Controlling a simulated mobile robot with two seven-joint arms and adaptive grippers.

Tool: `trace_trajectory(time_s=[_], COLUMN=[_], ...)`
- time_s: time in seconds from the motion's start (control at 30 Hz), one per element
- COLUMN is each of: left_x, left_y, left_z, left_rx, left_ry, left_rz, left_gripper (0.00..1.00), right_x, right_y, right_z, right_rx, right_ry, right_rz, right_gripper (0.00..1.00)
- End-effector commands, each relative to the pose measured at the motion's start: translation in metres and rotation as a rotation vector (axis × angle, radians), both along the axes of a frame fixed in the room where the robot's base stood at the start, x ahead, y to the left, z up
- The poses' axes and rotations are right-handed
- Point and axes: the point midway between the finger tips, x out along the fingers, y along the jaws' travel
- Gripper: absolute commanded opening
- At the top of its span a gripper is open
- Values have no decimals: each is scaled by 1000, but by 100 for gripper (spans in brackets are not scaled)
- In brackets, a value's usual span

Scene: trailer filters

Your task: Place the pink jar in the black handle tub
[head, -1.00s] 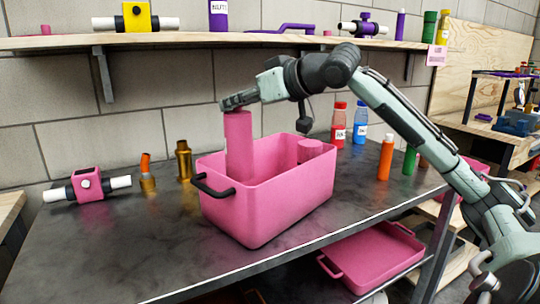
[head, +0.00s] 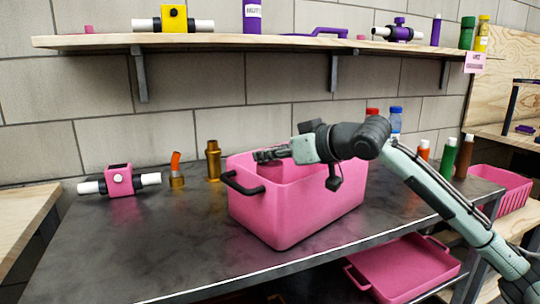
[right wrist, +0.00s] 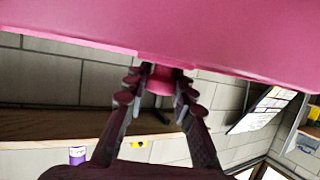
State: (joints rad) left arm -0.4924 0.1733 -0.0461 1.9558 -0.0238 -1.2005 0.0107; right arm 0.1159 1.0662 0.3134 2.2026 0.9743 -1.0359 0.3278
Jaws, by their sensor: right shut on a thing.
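The pink tub (head: 300,217) with a black handle (head: 242,183) stands on the dark table. My right gripper (head: 264,156) reaches over its rim and is shut on the top of the pink jar (head: 270,170). Most of the jar is hidden down in the tub behind the front wall; I cannot tell whether it touches the bottom. In the right wrist view the fingers (right wrist: 155,80) close on a pink piece (right wrist: 160,84), below a broad pink surface. My left gripper is not in view.
A pink block with white pipe ends (head: 120,181) and brass fittings (head: 213,160) stand left of the tub. Bottles (head: 463,157) stand behind and to the right. A wall shelf (head: 250,41) hangs above. A pink tray (head: 400,272) lies below. The table's front left is clear.

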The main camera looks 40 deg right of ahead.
Motion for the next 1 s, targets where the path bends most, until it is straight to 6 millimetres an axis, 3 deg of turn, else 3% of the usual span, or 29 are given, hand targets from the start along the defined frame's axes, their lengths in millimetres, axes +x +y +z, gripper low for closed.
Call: trace_trajectory(time_s=[0.3,0.33,0.5,0.87,1.0], left_x=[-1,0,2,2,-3], left_y=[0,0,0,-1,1], left_z=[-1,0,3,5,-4], left_rx=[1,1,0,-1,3], left_ry=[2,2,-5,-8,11], left_rz=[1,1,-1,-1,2], left_gripper=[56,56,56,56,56], right_x=[0,0,0,0,-15], right_y=[0,0,0,0,-2], right_z=[-2,-3,-2,3,5], right_rx=[1,0,0,-1,1], right_ry=[-2,-1,-1,-1,-1], right_rz=[1,1,1,0,1], right_gripper=[0,25,45,45,45])
